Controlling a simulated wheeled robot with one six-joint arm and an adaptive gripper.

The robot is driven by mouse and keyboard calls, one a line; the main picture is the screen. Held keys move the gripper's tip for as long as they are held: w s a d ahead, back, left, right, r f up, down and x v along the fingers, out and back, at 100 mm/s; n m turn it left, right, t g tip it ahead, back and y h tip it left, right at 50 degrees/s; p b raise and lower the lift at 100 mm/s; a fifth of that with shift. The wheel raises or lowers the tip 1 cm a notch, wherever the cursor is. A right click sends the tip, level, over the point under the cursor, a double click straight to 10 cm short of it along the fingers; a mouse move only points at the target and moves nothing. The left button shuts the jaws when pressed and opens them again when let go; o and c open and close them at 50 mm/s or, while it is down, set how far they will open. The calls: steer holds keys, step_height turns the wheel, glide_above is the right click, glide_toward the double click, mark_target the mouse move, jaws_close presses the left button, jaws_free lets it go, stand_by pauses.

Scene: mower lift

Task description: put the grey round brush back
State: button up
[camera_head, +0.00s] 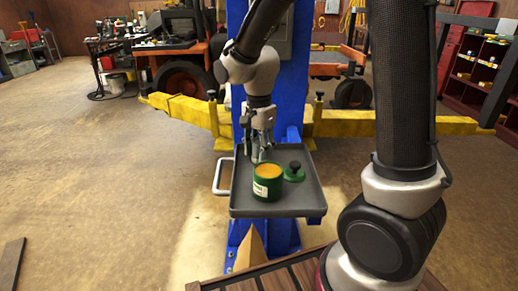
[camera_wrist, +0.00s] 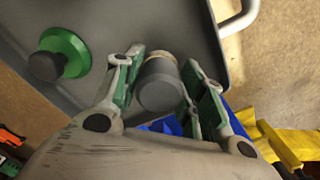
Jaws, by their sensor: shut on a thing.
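The grey round brush (camera_wrist: 160,88) is between the fingers of my gripper (camera_wrist: 162,60) in the wrist view. It shows as a dark grey cylinder with a tan band at its far end. My gripper is shut on it. In the head view my gripper (camera_head: 259,154) points down over the back part of the grey tray (camera_head: 300,207), just behind an open green can. The brush cannot be made out clearly there. Whether the brush touches the tray cannot be told.
The open green can (camera_head: 267,189) has orange contents and a pale label. A green lid with a black knob (camera_head: 294,174) lies right of it and also shows in the wrist view (camera_wrist: 66,46). A blue post (camera_head: 285,130) and yellow lift arms (camera_head: 345,123) stand behind the tray.

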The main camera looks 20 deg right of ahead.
mark_target(258, 143)
steer(key=o, duration=0.9)
step_height(258, 143, up, 11)
steer(key=shift+r, duration=0.5)
steer(key=s+d+r+n+t, duration=0.1)
steer(key=s+d+n, duration=0.3)
steer(key=s+d, duration=0.1)
steer(key=s+d+r+n+t, duration=0.1)
steer(key=s+d+n+t, duration=0.1)
steer(key=s+d+n, duration=0.2)
steer(key=s+d+r+n+t, duration=0.1)
steer(key=s+d+n, duration=0.3)
steer(key=s, duration=0.6)
steer(key=shift+d+r+n, duration=0.15)
steer(key=shift+d+n, duration=0.15)
steer(key=shift+d, duration=0.7)
